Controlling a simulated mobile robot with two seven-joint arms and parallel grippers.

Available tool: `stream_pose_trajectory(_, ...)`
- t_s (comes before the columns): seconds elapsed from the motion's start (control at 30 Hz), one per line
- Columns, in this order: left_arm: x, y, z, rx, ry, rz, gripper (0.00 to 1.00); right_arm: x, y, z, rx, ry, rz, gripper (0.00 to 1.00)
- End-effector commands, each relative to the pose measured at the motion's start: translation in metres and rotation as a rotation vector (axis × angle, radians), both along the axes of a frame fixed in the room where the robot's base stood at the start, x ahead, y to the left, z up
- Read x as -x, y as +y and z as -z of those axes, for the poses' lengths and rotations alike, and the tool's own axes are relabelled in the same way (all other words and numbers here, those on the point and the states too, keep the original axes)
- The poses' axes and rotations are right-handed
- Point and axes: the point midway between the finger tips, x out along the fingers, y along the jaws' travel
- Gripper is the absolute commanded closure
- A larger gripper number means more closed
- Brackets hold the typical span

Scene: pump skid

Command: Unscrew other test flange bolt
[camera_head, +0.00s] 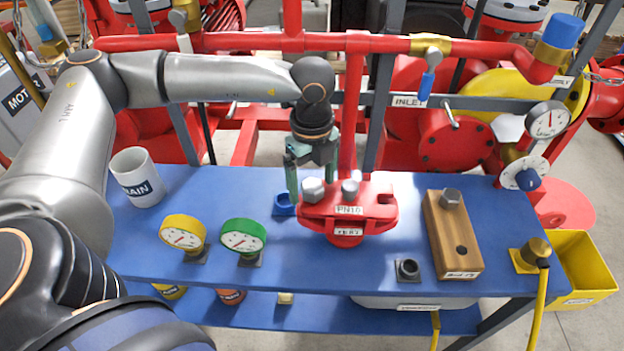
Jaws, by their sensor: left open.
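The red test flange (347,212) stands on the blue bench with a red pipe rising behind it. A grey hex bolt (313,189) sits at its left side and a second grey bolt head (350,188) sits near its middle. My left gripper (312,177) points down over the left bolt, open, with its green fingers apart around or just behind it; I cannot tell if they touch it. A wooden block (439,230) on the right holds one hex bolt (451,197) in its far hole; its near hole is empty. My right gripper is out of view.
A white mug (137,177), a yellow gauge (183,236) and a green gauge (244,238) stand left on the bench (300,262). A small dark socket (407,268) lies near the front edge. A yellow bin (580,272) is at right. Red pipework (250,43) crosses behind.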

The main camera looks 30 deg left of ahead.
Motion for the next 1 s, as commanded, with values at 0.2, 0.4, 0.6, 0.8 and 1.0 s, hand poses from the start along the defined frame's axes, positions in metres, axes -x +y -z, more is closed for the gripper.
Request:
stream_pose_trajectory(0.2,0.0,-0.0001,-0.0002,0.0,0.001,0.0,0.28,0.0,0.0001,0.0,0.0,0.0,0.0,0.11)
stream_pose_trajectory(0.4,0.0,-0.0001,-0.0004,0.0,0.001,0.0,0.5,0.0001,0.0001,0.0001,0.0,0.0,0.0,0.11)
stream_pose_trajectory(0.6,0.0,-0.0001,-0.0004,0.0,0.001,0.0,0.73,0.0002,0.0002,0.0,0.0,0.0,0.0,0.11)
stream_pose_trajectory(0.8,0.0,-0.0001,-0.0005,0.0,0.001,0.0,0.95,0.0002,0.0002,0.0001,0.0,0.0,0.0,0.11)
stream_pose_trajectory(1.0,0.0,-0.0001,-0.0005,0.0,0.001,0.0,0.57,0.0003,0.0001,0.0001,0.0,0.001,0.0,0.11)
